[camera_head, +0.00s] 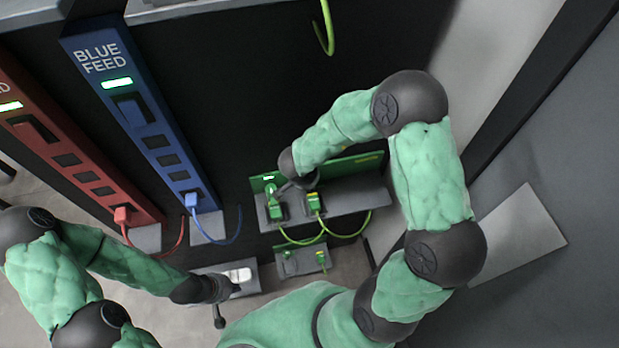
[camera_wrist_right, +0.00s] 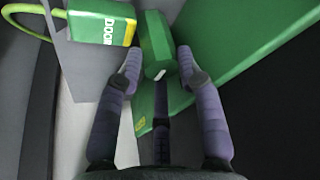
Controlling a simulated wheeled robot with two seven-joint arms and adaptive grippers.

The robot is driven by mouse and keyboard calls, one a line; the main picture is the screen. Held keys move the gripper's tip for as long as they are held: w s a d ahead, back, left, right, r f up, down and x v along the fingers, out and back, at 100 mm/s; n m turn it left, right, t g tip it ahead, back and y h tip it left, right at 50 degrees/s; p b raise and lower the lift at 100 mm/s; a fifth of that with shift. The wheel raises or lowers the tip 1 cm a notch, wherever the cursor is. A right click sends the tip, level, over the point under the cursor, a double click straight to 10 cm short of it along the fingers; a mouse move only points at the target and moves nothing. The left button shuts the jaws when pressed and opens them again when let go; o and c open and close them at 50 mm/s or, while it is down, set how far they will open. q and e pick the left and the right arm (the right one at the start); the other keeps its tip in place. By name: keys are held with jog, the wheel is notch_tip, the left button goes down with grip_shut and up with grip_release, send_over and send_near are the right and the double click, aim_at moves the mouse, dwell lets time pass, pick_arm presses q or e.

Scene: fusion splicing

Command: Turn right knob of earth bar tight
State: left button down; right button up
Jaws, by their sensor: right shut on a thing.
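The green earth bar (camera_head: 345,168) stands at the back of a grey ledge in the head view, and its green face (camera_wrist_right: 235,45) fills the upper right of the wrist view. A green knob (camera_wrist_right: 153,45) with a white mark sits between the purple fingers of my right gripper (camera_wrist_right: 157,75), which is shut on it. In the head view my right gripper (camera_head: 287,186) reaches the bar's left part, and my wrist partly hides it. My left gripper (camera_head: 225,289) is low, beside a pale block (camera_head: 239,275); its fingers are too small to read.
A green plug labelled DOOR (camera_wrist_right: 100,30) lies close to the knob. Two plugs with green cables (camera_head: 300,242) sit on the grey ledge (camera_head: 350,201). A smaller green unit (camera_head: 302,261) is below. The blue feed strip (camera_head: 135,100) and red feed strip (camera_head: 60,140) stand at left.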

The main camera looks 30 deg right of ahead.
jog(key=p, duration=0.1)
jog(key=m+p, duration=0.1)
jog(key=p, duration=0.1)
jog(key=shift+w+r+m+g, duration=0.15)
jog(key=shift+r+m+g, duration=0.1)
jog(key=shift+m+g, duration=0.05)
jog(key=shift+f+m+p, duration=0.15)
jog(key=shift+m+p, duration=0.25)
jog(key=shift+p, duration=0.05)
jog(key=o, duration=0.8)
jog(key=shift+w+a, duration=0.1)
jog(key=shift+o, duration=0.2)
jog(key=v, duration=0.7)
jog(key=shift+a+r, duration=0.3)
jog(key=shift+r, duration=0.05)
